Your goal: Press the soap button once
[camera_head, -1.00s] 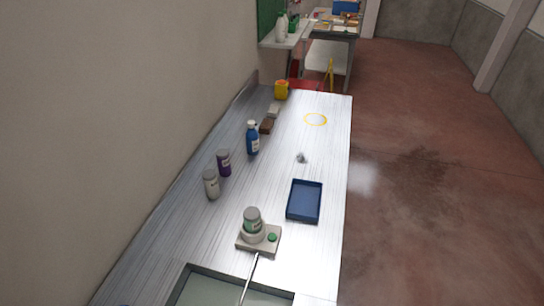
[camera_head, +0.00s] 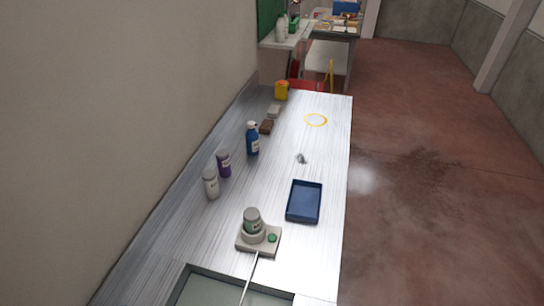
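The soap dispenser is a pale square base (camera_head: 244,243) on the metal counter, just behind the sink. A grey-lidded bottle (camera_head: 253,220) with a green label sits in a round holder on the base. A green round button (camera_head: 272,238) is on the right side of the base, with nothing touching it. A thin pale spout or rod (camera_head: 249,279) runs from the base's front edge over the sink. Neither of my grippers shows in the head view, so I cannot see whether they are open or shut.
The sink (camera_head: 215,290) opens at the near end of the counter (camera_head: 280,180). A blue tray (camera_head: 304,202) lies behind the dispenser to the right. A white jar (camera_head: 211,184), a purple jar (camera_head: 224,164) and a blue spray bottle (camera_head: 252,139) stand along the left. The counter's middle is mostly clear.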

